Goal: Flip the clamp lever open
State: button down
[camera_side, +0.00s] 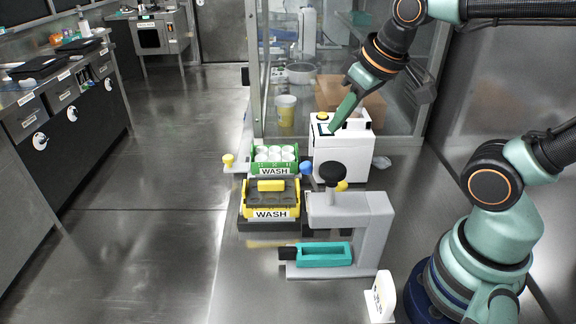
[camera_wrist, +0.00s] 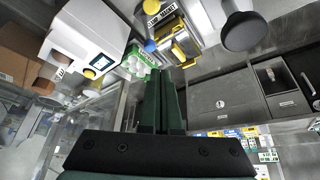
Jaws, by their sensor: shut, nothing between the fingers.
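No part is marked as a clamp lever, so I cannot tell for sure which one it is. A grey C-shaped frame (camera_side: 372,228) stands right of centre in the side view, with a black round knob (camera_side: 332,174) on top. The knob is at the upper right in the wrist view (camera_wrist: 244,30). A yellow knob (camera_side: 228,160) and a blue knob (camera_side: 306,168) stick out either side of the green WASH rack (camera_side: 262,168). My gripper (camera_side: 329,131) is shut and empty, pointing down in front of or over the white instrument; contact is unclear. Its dark green fingers lie together in the wrist view (camera_wrist: 160,74).
The white instrument (camera_side: 346,160) with a small screen stands behind the frame. A yellow WASH box (camera_side: 271,212) sits in front of the green rack. A teal tray (camera_side: 322,256) lies in the frame's opening. A glass enclosure (camera_side: 259,80) is behind. The left floor is clear.

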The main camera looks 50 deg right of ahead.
aim_at(313, 180)
jog(key=w+a+f+n+g, duration=0.1)
jog(key=w+f+n+g, duration=0.1)
jog(key=w, duration=0.5)
jog(key=w+a+f+n+g, duration=0.1)
jog(key=w+f+n+g, duration=0.2)
jog(key=w, duration=0.4)
jog(key=shift+f+n, duration=0.55)
jog(key=shift+n, duration=0.45)
jog(key=f, duration=0.9)
jog(key=shift+w+d+f, duration=0.15)
jog(key=shift+w+f, duration=0.05)
jog(key=shift+f, duration=0.2)
jog(key=shift+s+d+r, duration=0.3)
jog(key=shift+s+d, duration=0.25)
jog(key=shift+s, duration=0.2)
jog(key=shift+s+d+r, duration=0.3)
jog(key=shift+s+d, duration=0.25)
jog(key=shift+s, duration=0.2)
jog(key=shift+s+d+r, duration=0.2)
jog(key=shift+s, duration=0.05)
